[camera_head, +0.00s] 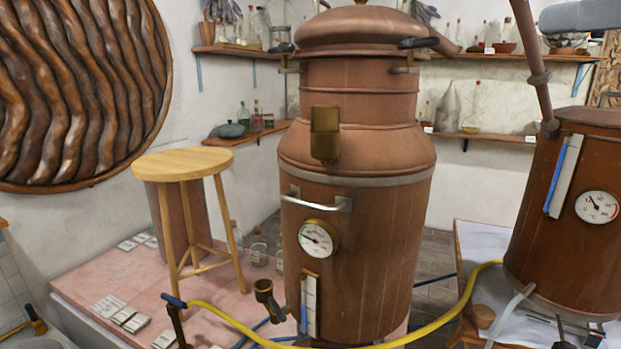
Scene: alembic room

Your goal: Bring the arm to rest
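A smooth grey-blue rounded part (580,16) shows at the upper right edge of the head view, in front of the back shelf. It looks like part of my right arm or gripper, cut off by the picture edge. I cannot make out its fingertips, or whether it holds anything. My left arm and gripper do not show.
A large copper still (385,240) with a gauge (317,238) fills the middle. A second copper vessel (570,215) stands at right. A wooden stool (182,165) stands on a pink platform (95,275) at left. A yellow hose (440,335) crosses low. Glassware lines the shelves.

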